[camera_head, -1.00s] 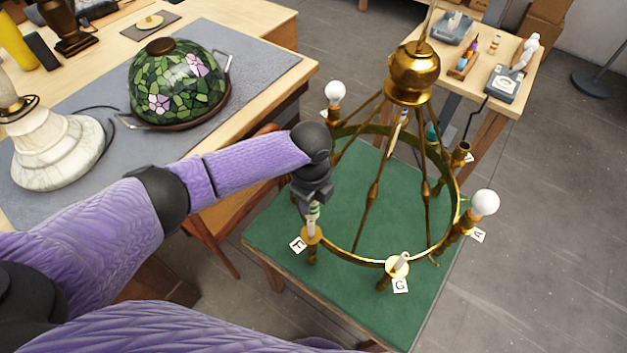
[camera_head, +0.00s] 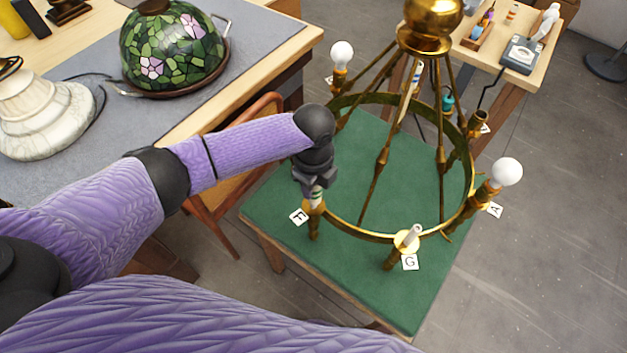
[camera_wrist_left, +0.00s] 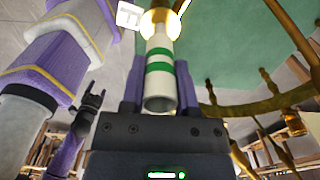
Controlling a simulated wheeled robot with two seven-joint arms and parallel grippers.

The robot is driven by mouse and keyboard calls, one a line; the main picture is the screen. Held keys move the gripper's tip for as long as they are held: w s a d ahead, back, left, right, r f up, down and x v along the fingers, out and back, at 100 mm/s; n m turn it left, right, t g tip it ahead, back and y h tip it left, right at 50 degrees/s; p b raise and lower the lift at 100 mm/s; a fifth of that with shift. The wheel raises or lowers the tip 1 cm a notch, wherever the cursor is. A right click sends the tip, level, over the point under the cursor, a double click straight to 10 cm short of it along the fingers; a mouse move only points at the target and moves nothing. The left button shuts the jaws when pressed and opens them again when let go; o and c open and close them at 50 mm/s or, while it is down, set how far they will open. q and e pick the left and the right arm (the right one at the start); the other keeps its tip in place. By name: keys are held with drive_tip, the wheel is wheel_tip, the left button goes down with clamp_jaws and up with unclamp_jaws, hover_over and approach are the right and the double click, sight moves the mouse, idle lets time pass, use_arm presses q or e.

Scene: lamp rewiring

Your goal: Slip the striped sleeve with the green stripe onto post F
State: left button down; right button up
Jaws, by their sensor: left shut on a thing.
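The white striped sleeve with green bands (camera_head: 317,195) is in my left gripper (camera_head: 316,184), which is shut on it. It stands nearly upright at the brass cup of post F (camera_head: 314,212), on the near left of the chandelier ring. In the left wrist view the sleeve (camera_wrist_left: 160,68) shows its open upper end, and its far end meets the bright cup of post F (camera_wrist_left: 160,22). How far it sits around the post's inner part is hidden. A dark pronged shape in that view may be my right gripper (camera_wrist_left: 89,108); its jaws are unclear.
Post G (camera_head: 407,240) with a pale stub and post A with a white bulb (camera_head: 507,172) stand on the same ring. Brass rods slope up to the central hub (camera_head: 427,28). A stained-glass shade (camera_head: 172,50) is on the left bench.

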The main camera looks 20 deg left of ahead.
use_arm(q)
drive_tip(key=shift+f+b, duration=0.8)
drive_tip(key=shift+f, duration=0.6)
drive_tip(key=shift+a, duration=0.1)
drive_tip(key=shift+f, duration=0.1)
